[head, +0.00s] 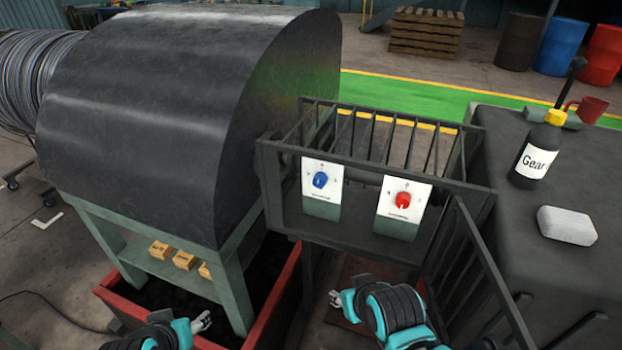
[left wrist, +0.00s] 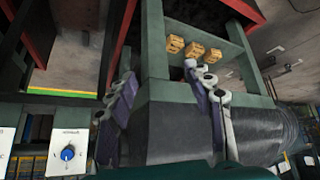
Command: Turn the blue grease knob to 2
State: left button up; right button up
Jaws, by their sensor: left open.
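The blue knob (head: 320,180) sits on a white plate on the front of a dark railed frame. It also shows at the lower left of the left wrist view (left wrist: 67,153). The plate's numbers are too small to read, and I cannot tell the knob's setting. My left gripper (head: 203,321) is low at the bottom left of the head view, below and left of the knob, apart from it. In the left wrist view its fingers (left wrist: 158,78) are spread and empty. My right gripper (head: 335,298) is below the knob, partly hidden, its jaws unclear.
A red knob (head: 403,200) is on a second plate to the right. A big dark drum cover (head: 180,110) on a green stand (head: 235,290) is at left. A bottle (head: 538,150) and a pale block (head: 567,225) stand on the dark surface at right.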

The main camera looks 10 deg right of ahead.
pick_arm(q)
jog(key=w+d+n+h, duration=0.1)
jog(key=w+d, duration=0.2)
jog(key=w, duration=0.1)
jog(key=n+t+h+p, duration=0.4)
jog(key=n+t+h, duration=0.4)
jog(key=n, duration=1.7)
send_near(318, 183)
jog(key=w+g+h, duration=0.1)
jog(key=w, duration=0.1)
jog(key=x, duration=0.7)
jog(key=shift+d+b, duration=0.2)
jog(key=shift+b, duration=0.15)
jog(key=c, duration=1.2)
pick_arm(e)
jog(key=r, duration=0.3)
jog(key=shift+w+r, duration=0.1)
jog(key=shift+w, duration=0.3)
